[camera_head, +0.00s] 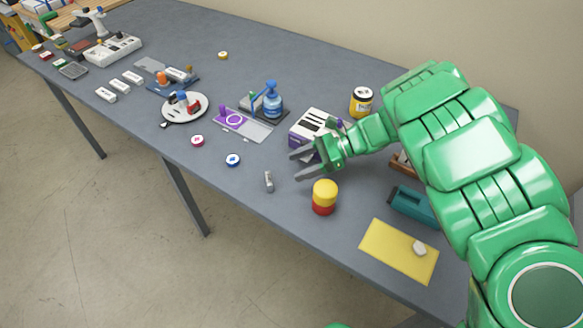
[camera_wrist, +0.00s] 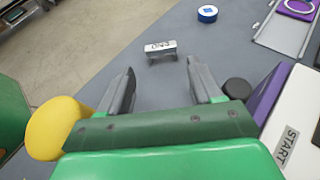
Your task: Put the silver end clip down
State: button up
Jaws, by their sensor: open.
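The silver end clip (camera_head: 268,181) stands on the grey table near its front edge. In the wrist view the clip (camera_wrist: 161,50), with a label that seems to read END, lies on the table beyond my fingertips, apart from them. My gripper (camera_head: 297,166) is open and empty above the table, behind and to the right of the clip in the head view. In the wrist view the two fingers of my gripper (camera_wrist: 160,75) are spread wide with bare table between them.
A yellow and red cylinder (camera_head: 324,197) stands right of the clip. A white and purple box marked START (camera_wrist: 289,140) is close beside my gripper. A blue-topped disc (camera_head: 233,160) lies to the left. A yellow mat (camera_head: 385,257) holds a white lump. Table around the clip is clear.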

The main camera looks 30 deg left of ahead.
jog(key=shift+v, duration=2.3)
jog(key=shift+o, duration=0.4)
